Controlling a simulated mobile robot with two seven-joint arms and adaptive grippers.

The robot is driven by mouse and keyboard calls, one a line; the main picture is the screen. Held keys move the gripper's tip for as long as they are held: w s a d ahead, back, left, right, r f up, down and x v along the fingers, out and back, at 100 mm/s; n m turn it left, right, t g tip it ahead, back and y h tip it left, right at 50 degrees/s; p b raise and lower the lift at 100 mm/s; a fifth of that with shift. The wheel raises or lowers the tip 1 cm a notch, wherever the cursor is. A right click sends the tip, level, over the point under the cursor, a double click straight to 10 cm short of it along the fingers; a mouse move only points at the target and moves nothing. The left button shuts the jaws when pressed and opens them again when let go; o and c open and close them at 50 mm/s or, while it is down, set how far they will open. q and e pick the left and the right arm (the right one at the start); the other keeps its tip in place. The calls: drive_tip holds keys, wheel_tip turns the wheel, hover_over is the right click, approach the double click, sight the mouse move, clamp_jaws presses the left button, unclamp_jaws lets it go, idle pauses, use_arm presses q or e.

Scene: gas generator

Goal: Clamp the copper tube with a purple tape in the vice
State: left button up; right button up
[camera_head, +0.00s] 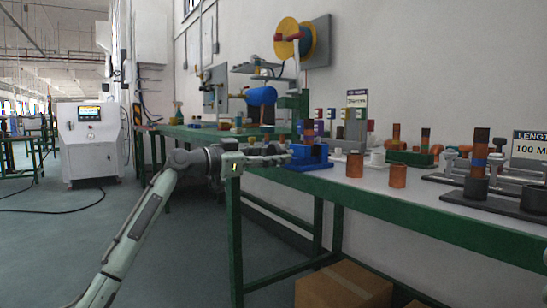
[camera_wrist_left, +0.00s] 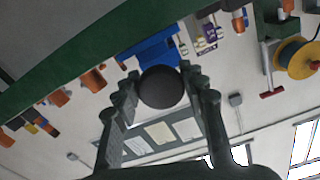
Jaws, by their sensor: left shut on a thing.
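A blue vice (camera_head: 311,158) stands at the near left end of the green table and also shows in the left wrist view (camera_wrist_left: 152,52). A copper-brown upright piece (camera_head: 308,137) shows at the vice; it is too small to tell its tape colour or whether the jaws hold it. My left gripper (camera_head: 283,157) is beside the vice, on its left. In the left wrist view its fingers (camera_wrist_left: 162,95) are shut on a dark round knob (camera_wrist_left: 161,88) in front of the vice.
Copper tubes (camera_head: 355,165) (camera_head: 398,176) stand on the table right of the vice. Black holders (camera_head: 487,203) with more tubes are farther right. A cardboard box (camera_head: 343,287) sits under the table.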

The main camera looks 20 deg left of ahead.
use_arm(q)
drive_tip(key=shift+f, duration=0.1)
drive_tip(key=o, duration=1.1)
drive_tip(key=v, duration=1.2)
